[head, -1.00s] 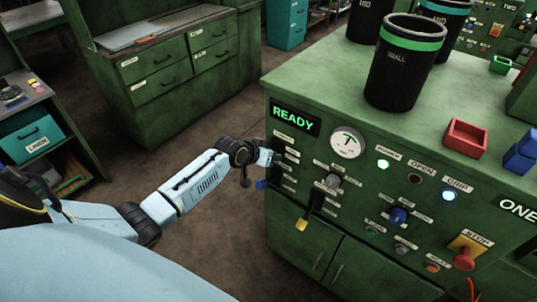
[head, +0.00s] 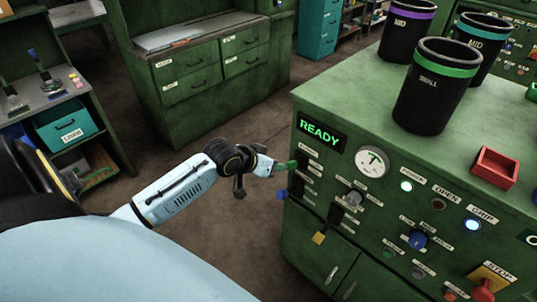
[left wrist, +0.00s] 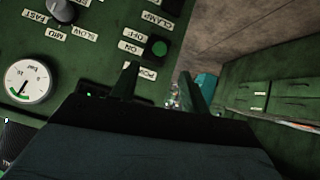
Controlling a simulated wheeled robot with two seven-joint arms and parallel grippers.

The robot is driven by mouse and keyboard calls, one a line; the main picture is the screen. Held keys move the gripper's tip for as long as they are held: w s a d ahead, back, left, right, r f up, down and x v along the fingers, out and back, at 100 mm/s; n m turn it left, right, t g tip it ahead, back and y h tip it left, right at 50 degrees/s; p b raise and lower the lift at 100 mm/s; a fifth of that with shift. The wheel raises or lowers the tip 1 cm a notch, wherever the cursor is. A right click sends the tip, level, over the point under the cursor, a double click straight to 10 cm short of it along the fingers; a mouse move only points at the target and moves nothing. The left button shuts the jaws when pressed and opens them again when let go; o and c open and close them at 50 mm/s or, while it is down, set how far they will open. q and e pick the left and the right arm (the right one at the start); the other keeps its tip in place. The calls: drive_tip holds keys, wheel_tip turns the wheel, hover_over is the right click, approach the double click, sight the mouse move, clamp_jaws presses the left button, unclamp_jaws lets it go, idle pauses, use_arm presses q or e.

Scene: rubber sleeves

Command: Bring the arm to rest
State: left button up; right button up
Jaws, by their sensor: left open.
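My left arm comes in from the left in the head view, and its gripper (head: 284,166) is at the left edge of the green machine's front panel (head: 345,185). In the left wrist view the gripper (left wrist: 160,83) has two dark green fingers spread apart with nothing between them. My right gripper is not in view.
Black bins, one marked SMALL (head: 436,88), and a red tray (head: 495,168) stand on top. Open floor lies between the machine and the green drawer cabinet (head: 210,75).

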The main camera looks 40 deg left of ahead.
use_arm(q)
drive_tip(key=shift+s+a+r, duration=0.1)
drive_tip(key=shift+s+r, duration=0.35)
drive_tip(key=shift+s, duration=0.05)
